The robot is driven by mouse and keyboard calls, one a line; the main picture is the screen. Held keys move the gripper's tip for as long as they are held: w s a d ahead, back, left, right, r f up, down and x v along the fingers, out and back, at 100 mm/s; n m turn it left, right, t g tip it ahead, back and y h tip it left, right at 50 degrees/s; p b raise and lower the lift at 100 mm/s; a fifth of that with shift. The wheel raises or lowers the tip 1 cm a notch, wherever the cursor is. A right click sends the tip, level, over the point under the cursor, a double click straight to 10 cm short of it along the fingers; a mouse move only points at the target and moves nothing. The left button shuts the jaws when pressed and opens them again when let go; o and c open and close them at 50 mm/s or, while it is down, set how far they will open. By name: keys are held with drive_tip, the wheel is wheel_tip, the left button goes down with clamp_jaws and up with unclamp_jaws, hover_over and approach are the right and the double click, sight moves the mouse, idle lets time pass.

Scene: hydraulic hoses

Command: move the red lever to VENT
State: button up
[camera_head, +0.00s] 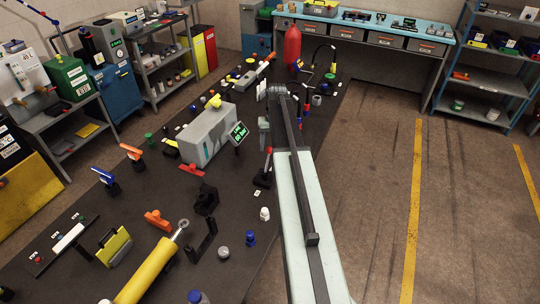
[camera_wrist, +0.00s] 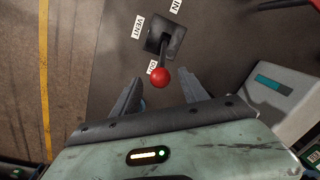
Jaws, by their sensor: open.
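In the wrist view, the lever's round red knob (camera_wrist: 160,77) stands on a short rod above a dark square base plate (camera_wrist: 165,37). A white label reading VENT (camera_wrist: 138,27) lies at the plate's upper left. A second label (camera_wrist: 152,67) lies beside the knob, partly covered, and a third (camera_wrist: 178,5) is cut off at the top edge. My gripper (camera_wrist: 162,84) is open, with one finger on each side of the knob and visible gaps. I cannot tell whether the knob lies at fingertip depth. In the head view, the lever's base (camera_head: 263,180) shows below my arm.
A red tank (camera_head: 292,45) stands behind. Floor right of the dark table is clear.

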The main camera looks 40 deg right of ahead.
drive_tip(key=shift+f+b, duration=0.3)
drive_tip(key=shift+f, duration=0.6)
drive_tip(key=shift+r, duration=0.1)
clamp_jaws()
drive_tip(key=shift+s, duration=0.1)
idle(0.5)
